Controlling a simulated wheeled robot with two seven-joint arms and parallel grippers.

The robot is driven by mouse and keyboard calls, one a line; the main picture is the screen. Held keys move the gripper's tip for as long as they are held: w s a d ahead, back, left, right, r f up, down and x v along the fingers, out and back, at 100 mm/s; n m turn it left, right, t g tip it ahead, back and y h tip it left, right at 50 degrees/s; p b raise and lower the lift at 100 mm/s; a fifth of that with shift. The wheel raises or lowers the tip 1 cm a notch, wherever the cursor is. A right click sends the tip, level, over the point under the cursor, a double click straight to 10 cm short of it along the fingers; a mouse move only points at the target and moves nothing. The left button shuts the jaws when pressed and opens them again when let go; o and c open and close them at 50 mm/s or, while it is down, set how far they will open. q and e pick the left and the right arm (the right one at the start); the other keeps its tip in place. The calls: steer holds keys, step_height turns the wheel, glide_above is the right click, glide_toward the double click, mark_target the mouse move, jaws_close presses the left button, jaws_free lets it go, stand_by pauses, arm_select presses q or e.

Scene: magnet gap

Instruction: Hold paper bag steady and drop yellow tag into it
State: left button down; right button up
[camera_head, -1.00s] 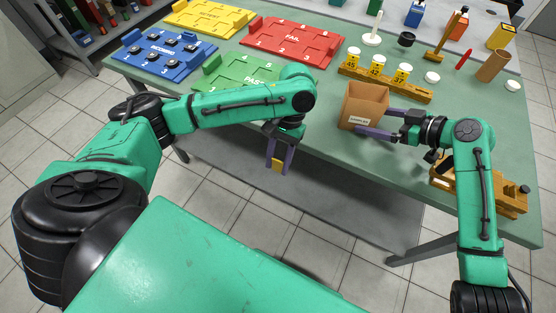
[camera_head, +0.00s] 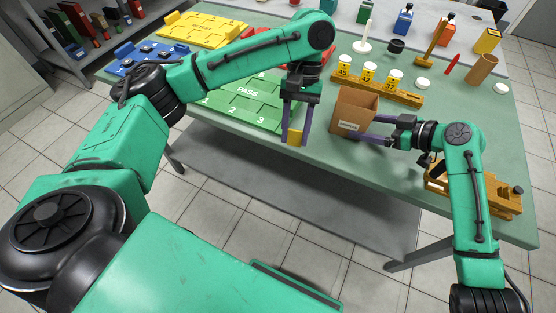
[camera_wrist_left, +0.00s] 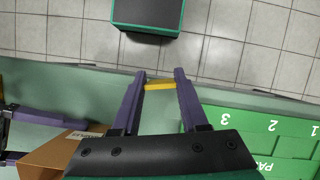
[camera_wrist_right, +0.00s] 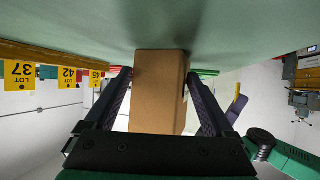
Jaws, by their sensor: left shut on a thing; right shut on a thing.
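The brown paper bag (camera_head: 354,112) stands upright on the green table near its front edge, with its open top showing in the head view. My right gripper (camera_head: 366,128) is shut on the bag from the right; in the right wrist view the bag (camera_wrist_right: 158,92) sits between both fingers. My left gripper (camera_head: 296,134) is shut on the yellow tag (camera_head: 295,138), to the left of the bag and near the table's front edge. In the left wrist view the yellow tag (camera_wrist_left: 159,86) spans between the fingertips, and the bag (camera_wrist_left: 62,152) is at the lower left.
A green PASS tray (camera_head: 240,105) lies left of the bag. A wooden rack with yellow LOT tags (camera_head: 378,86) stands behind the bag. A wooden block fixture (camera_head: 490,195) is under my right arm. The tabletop right of the bag (camera_head: 455,110) is mostly clear.

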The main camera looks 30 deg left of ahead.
arm_select(q)
step_height(320, 180, up, 8)
steer(key=w+d+n+h, duration=0.1)
steer(key=w+d+n, duration=0.1)
steer(key=w+n, duration=0.1)
steer(key=w+d+r+n+t+h, duration=0.1)
steer(key=w+d+r+n+t, duration=0.15)
steer(key=w+n, duration=0.3)
steer(key=w+d+r+n+t+h, duration=0.2)
steer(key=w+d+n, duration=0.25)
steer(key=n, duration=0.25)
steer(key=shift+y, duration=0.3)
steer(key=shift+w+a+f, duration=0.1)
steer(key=shift+a+f, duration=0.1)
steer(key=shift+f, duration=1.2)
steer(key=shift+w+a+f, duration=0.1)
steer(key=shift+a+f, duration=0.05)
steer(key=shift+f, duration=1.25)
steer(key=shift+c, duration=1.8)
jaws_free()
steer(key=shift+s, duration=0.1)
steer(key=v, duration=1.2)
